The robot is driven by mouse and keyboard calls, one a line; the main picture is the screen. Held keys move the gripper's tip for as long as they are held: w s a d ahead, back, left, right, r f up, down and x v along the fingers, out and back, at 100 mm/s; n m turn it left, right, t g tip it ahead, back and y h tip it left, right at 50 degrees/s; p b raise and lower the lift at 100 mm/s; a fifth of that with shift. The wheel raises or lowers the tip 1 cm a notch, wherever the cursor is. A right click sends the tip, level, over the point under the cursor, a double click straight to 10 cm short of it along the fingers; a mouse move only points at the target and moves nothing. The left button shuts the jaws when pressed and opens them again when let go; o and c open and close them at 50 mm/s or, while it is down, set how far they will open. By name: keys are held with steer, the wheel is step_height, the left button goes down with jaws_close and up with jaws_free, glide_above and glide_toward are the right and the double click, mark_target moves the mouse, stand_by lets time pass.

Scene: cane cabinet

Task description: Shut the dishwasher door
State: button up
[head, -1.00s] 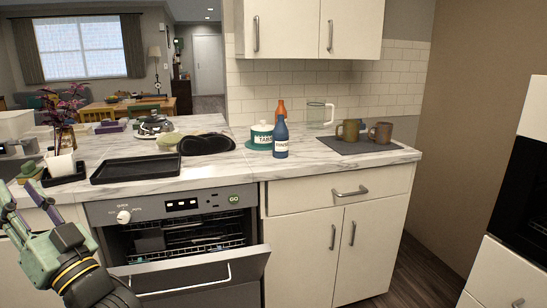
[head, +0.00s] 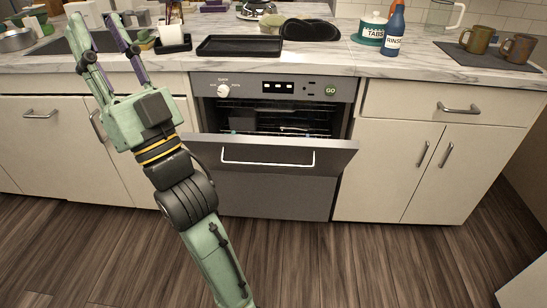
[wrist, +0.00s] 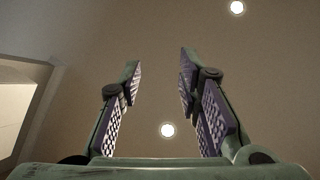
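The dishwasher (head: 273,88) is built in under the marble counter. Its door (head: 270,155) is partly open, tilted outward from the top, with a light bar handle (head: 267,163) across its front. Racks show in the dark gap above the door. My gripper (head: 98,28) is raised to the left of the dishwasher, pointing up, apart from the door. In the wrist view my gripper (wrist: 158,75) has its fingers spread with nothing between them, facing the ceiling.
A black tray (head: 240,46), a blue rinse bottle (head: 394,30), a tabs jar (head: 370,30) and mugs (head: 478,39) stand on the counter. A sink (head: 85,41) is behind my gripper. Cabinets (head: 400,155) flank the dishwasher. The wood floor (head: 330,260) in front is clear.

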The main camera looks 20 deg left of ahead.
steer(key=w+f+m+t+h+b, duration=0.2)
steer(key=w+f+m+t+h, duration=0.2)
steer(key=w+f+m+h, duration=0.85)
steer(key=m+g+h+b, duration=0.2)
steer(key=m+h+b, duration=0.15)
steer(key=m, duration=0.55)
glide_toward(265, 164)
steer(key=x, duration=0.5)
steer(key=p+x, duration=0.1)
steer(key=x, duration=0.4)
steer(key=shift+w+a+f+p, duration=0.1)
steer(key=shift+w+f+p, duration=0.15)
steer(key=shift+p, duration=0.05)
steer(key=shift+c, duration=0.5)
jaws_close()
